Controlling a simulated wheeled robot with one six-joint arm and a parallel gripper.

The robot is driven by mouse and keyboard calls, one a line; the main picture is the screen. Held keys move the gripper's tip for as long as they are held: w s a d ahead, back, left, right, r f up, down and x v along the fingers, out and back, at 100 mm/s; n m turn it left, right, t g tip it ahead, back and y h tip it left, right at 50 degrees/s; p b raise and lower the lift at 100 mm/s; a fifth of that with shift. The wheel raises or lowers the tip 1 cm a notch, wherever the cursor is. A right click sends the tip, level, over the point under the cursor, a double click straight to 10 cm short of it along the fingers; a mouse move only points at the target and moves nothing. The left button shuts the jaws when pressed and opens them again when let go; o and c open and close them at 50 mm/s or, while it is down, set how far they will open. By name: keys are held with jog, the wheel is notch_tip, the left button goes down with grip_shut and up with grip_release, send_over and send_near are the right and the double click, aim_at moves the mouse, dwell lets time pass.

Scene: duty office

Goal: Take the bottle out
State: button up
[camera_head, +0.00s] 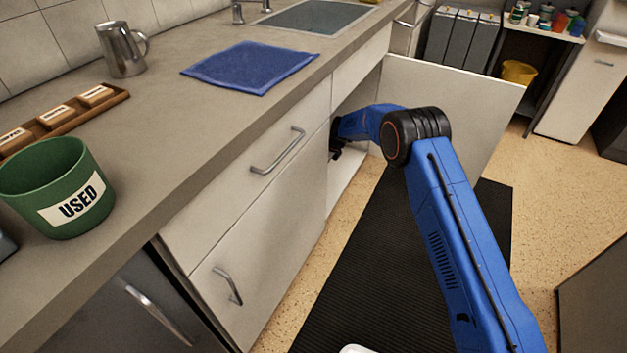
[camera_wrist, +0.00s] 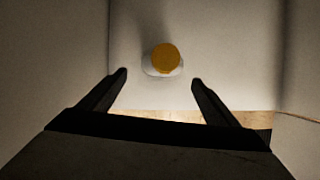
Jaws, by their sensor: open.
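A bottle (camera_wrist: 149,70) shows in the wrist view, seen from above, with a round orange-yellow cap (camera_wrist: 165,58) and a little of its white body around it. It stands on the pale floor of the cupboard. My gripper (camera_wrist: 160,82) is open, its two dark fingers apart on either side below the bottle in the picture. Nothing is between the fingertips. In the head view my arm reaches into the open cupboard (camera_head: 349,190) under the counter. The bottle is hidden there, and my gripper (camera_head: 335,153) shows only in part at the opening.
The cupboard door (camera_head: 455,105) stands open beside my arm. Pale walls close in at both sides in the wrist view. On the counter (camera_head: 170,150) are a blue cloth (camera_head: 248,67), a metal jug (camera_head: 122,50) and a green USED pot (camera_head: 45,190). A black mat (camera_head: 375,270) lies on the floor.

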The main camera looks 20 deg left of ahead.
jog(key=x, duration=0.9)
jog(key=shift+w+a, duration=0.2)
jog(key=c, duration=1.7)
